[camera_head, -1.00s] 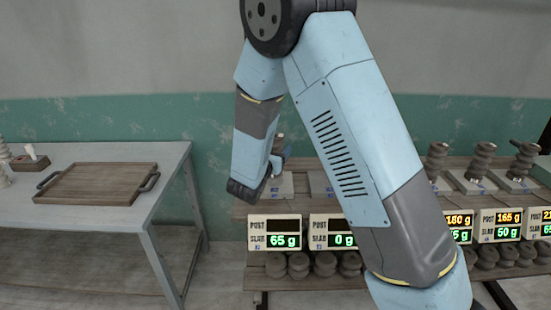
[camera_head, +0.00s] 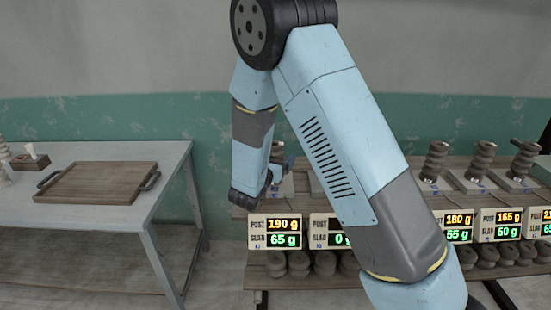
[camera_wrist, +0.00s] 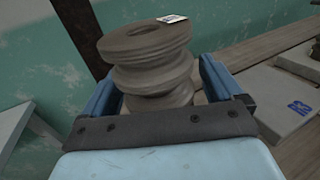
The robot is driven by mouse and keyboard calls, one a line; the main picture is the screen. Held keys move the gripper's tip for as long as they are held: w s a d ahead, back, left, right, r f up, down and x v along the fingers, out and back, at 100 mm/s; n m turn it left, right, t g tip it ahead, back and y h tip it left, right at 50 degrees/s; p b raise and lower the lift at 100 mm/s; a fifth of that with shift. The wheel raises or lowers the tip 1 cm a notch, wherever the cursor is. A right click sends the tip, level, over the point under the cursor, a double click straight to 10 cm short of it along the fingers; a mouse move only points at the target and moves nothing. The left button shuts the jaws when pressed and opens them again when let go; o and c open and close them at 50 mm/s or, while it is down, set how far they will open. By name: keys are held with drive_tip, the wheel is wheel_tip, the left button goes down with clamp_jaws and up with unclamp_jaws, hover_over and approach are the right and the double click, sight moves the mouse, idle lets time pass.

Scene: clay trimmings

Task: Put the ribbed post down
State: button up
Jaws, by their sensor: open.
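The ribbed post (camera_wrist: 150,50), grey-brown clay with a small white label on top, stands between the jaws of my gripper (camera_wrist: 160,82) in the wrist view. The jaws are open, with a finger on either side of it; whether either touches it I cannot tell. In the head view my gripper (camera_head: 279,172) is over the leftmost station of the shelf, and my arm hides most of the post. The display (camera_head: 275,232) below reads POST 190 g and SLAB 65 g. The post's foot is hidden in the wrist view.
A second display (camera_head: 331,232) has a blank POST line and SLAB 0 g. Other ribbed posts (camera_head: 435,160) stand on slabs to the right. A slab marked R3 (camera_wrist: 280,95) lies beside my gripper. A wooden tray (camera_head: 95,184) is on the left table (camera_head: 150,212).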

drive_tip(key=shift+s+r, duration=0.1)
drive_tip(key=shift+s, duration=0.05)
drive_tip(key=v, duration=1.2)
drive_tip(key=s+d+r+m+g+h, duration=0.1)
drive_tip(key=s+d+r+m+g, duration=0.3)
drive_tip(key=d, duration=0.4)
drive_tip(key=s+d+r+m+g+h, duration=0.1)
drive_tip(key=d+r+m+g+h, duration=0.2)
drive_tip(key=d+m, duration=0.4)
drive_tip(key=s+d+r+m+g, duration=0.3)
drive_tip(key=d+r+m+g, duration=0.15)
drive_tip(key=d, duration=0.35)
drive_tip(key=s+d+r+m+g+y, duration=0.25)
drive_tip(key=s+d+m+y, duration=0.25)
drive_tip(key=s+m, duration=0.35)
drive_tip(key=s+a+r+m+t+y, duration=0.3)
drive_tip(key=s+r+m+y, duration=0.3)
drive_tip(key=s+m, duration=0.1)
drive_tip(key=shift+s+r, duration=0.2)
drive_tip(key=shift+r, duration=0.05)
drive_tip(key=shift+a, duration=0.1)
